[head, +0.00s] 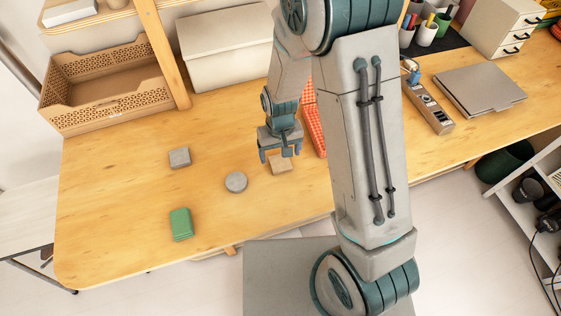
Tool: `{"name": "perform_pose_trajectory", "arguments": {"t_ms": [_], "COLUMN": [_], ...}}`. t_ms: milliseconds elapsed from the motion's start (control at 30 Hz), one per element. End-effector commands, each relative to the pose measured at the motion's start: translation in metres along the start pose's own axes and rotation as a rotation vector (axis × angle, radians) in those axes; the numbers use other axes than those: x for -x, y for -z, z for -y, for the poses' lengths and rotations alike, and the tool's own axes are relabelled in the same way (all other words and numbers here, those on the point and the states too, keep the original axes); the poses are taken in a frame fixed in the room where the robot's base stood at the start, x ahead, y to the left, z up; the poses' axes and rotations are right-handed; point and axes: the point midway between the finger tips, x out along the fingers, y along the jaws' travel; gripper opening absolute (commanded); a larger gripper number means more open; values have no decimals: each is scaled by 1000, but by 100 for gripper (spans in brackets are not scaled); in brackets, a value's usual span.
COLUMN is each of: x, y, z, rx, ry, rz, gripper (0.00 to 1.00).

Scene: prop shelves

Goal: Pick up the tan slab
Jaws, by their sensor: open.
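The tan slab (281,167) is a small block lying flat on the wooden table (120,215), close to the table's front edge. My gripper (280,157) points down just over the tan slab, with its two blue fingertips apart and nothing held between them. The fingers appear to be on either side of the slab's far part. Whether they touch the slab or stay above it, I cannot tell.
A grey disc (236,182), a grey block (180,158) and a green block (181,224) lie to the left. A red checked item (313,123) stands close right of my gripper. A box (222,52) and a basket (108,95) stand behind.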

Motion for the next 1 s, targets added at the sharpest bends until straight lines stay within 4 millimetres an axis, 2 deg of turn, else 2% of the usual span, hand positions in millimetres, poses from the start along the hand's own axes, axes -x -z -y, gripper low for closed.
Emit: {"name": "perform_pose_trajectory", "arguments": {"t_ms": [300,633,800,833,1000], "x": [-34,-38,-38,-38,-37], "y": [0,0,0,0,0], "z": [-2,-1,-1,-1,-1], "rx": [0,0,0,0,0], "ry": [-1,0,0,0,0], "rz": [3,1,1,1,1], "gripper": [80,80,33,29,29]}}
